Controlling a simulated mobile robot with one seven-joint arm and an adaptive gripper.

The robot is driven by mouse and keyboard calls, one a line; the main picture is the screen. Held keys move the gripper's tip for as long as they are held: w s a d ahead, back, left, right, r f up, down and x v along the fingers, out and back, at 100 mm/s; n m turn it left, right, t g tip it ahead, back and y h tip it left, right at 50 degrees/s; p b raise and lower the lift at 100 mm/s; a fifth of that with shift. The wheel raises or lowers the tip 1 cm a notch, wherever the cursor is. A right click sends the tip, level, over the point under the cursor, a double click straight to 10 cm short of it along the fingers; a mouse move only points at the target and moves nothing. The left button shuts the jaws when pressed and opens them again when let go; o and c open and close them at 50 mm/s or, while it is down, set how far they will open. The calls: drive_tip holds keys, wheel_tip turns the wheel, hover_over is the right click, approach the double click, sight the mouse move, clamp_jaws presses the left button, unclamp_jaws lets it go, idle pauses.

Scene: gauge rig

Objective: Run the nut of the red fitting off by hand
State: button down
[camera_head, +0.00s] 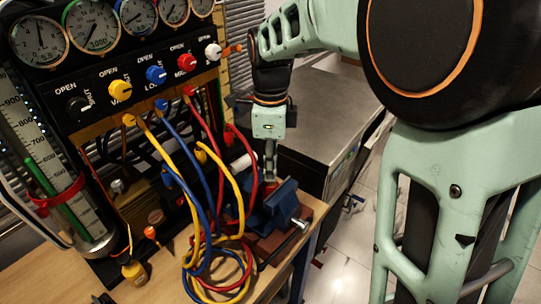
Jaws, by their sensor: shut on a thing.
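My gripper (270,178) points straight down over the blue vise (285,203) at the right end of the bench. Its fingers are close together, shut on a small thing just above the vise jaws. A bit of red (271,187) shows at the fingertips, which fits the red fitting. The nut itself is hidden by the fingers and too small to make out. I cannot tell how far the nut sits along its thread.
Yellow (176,160), blue and red hoses hang from the gauge panel (130,85) and coil on the bench left of the vise. A grey-topped cabinet (325,110) is behind my gripper.

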drive_tip(key=n+p, duration=0.1)
drive_tip(key=n, duration=0.4)
drive_tip(key=shift+r+n, duration=0.1)
drive_tip(key=shift+n, duration=0.2)
drive_tip(key=n+p, duration=0.1)
drive_tip(key=n, duration=0.4)
idle(0.4)
drive_tip(key=c, duration=1.9)
unclamp_jaws()
drive_tip(key=shift+c, duration=0.2)
wheel_tip(320, 180, up, 12)
